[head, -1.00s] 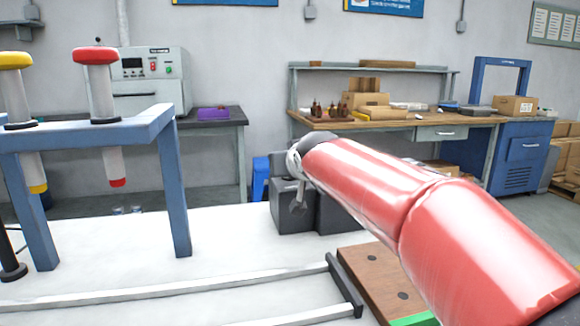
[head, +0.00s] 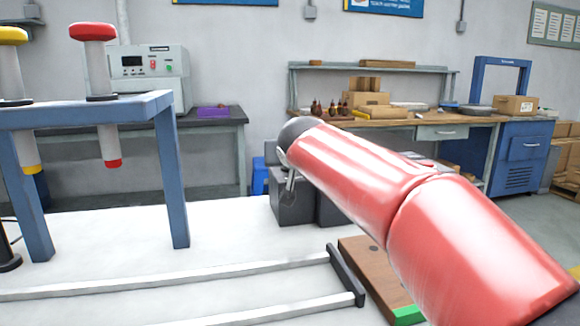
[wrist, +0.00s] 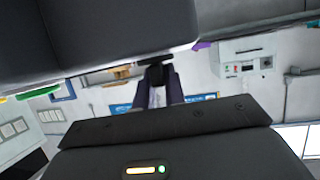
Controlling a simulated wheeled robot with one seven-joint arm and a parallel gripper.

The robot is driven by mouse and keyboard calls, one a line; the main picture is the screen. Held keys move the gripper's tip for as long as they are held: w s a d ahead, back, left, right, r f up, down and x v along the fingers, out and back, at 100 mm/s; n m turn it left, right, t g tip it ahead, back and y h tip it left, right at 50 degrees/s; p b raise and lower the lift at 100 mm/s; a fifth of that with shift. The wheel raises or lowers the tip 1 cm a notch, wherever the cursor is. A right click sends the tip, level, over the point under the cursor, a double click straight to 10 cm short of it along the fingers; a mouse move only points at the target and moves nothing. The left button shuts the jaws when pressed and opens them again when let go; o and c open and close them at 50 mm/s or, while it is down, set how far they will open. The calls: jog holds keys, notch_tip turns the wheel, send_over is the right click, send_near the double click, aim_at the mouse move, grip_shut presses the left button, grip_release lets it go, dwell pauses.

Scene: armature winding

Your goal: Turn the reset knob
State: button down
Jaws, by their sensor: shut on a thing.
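The reset knob (wrist: 156,72) is a small black piece that sticks out from the edge of a large dark block (wrist: 110,30) in the wrist view. My gripper (wrist: 159,82) is shut on it, with one finger on each side. The knob's turn angle cannot be read. In the head view a small part of my gripper (head: 290,179) shows beyond my red arm, in front of a dark box (head: 291,208). The knob itself cannot be made out there.
A blue stand (head: 172,170) with red-topped (head: 93,32) and yellow-topped posts is at the left. Metal rails (head: 190,276) and a brown board (head: 368,270) lie on the white surface. A workbench (head: 420,122) with boxes is behind.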

jog(key=b, duration=0.1)
jog(key=m+h+b, duration=0.1)
jog(key=h+b, duration=0.1)
jog(key=shift+a+f+m, duration=0.25)
jog(key=shift+f+m, duration=0.05)
jog(key=shift+m, duration=0.1)
jog(key=m+h, duration=0.2)
jog(key=h, duration=0.1)
jog(key=shift+r+m+h, duration=0.3)
jog(key=shift+m, duration=0.1)
jog(key=m+h+p, duration=0.1)
jog(key=m+g+h+p, duration=0.1)
jog(key=m+h, duration=0.1)
jog(key=shift+a+r+g+h, duration=0.1)
jog(key=shift+r+g+h, duration=0.1)
jog(key=shift+g+h, duration=0.1)
jog(key=shift+f+m+g+h+p, duration=0.15)
jog(key=shift+m+g+h+p, duration=0.95)
jog(key=shift+m+p, duration=0.4)
jog(key=shift+f, duration=0.1)
jog(key=c, duration=1.5)
grip_release()
jog(key=shift+o, duration=0.2)
jog(key=shift+f+b, duration=0.1)
jog(key=shift+b, duration=0.25)
